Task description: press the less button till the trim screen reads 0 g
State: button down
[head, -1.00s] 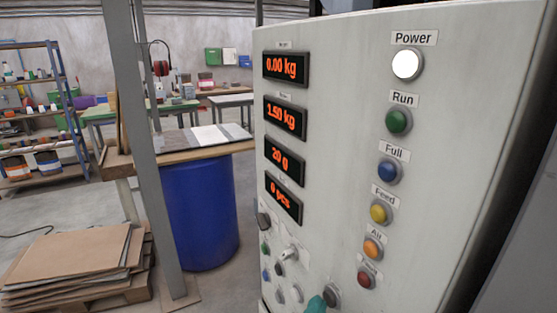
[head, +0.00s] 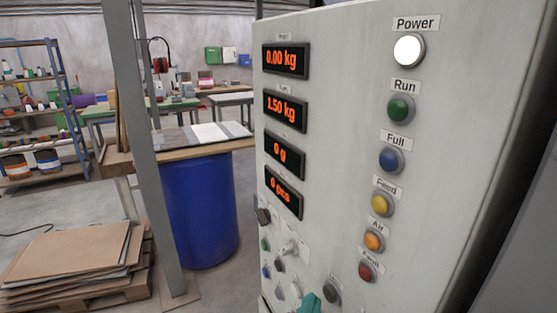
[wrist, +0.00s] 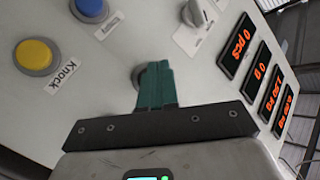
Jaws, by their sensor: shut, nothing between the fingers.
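The trim screen (head: 284,152), third from the top of the display column on the pale panel, reads 0 g; its label is too small to read. It also shows in the wrist view (wrist: 260,69). My gripper (head: 310,301) is low in front of the panel, its teal fingers together and empty. In the wrist view the fingertips (wrist: 155,70) cover most of a grey round button (wrist: 138,72); whether they touch it I cannot tell. No label reading "less" is legible, so I cannot confirm that this is the less button.
Other screens read 0.00 kg (head: 286,60), 1.50 kg (head: 286,108) and 0 pcs (head: 283,192). A yellow button (wrist: 37,56) labelled Knock, a blue button (wrist: 90,8) and a pale knob (wrist: 194,14) sit near the fingers. A dark button (head: 332,291) is right of my gripper.

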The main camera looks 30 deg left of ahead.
jog(key=s+a+b, duration=0.2)
jog(key=s+a, duration=0.1)
jog(key=s, duration=0.2)
dwell(0.4)
jog(key=shift+s, duration=0.1)
dwell(0.3)
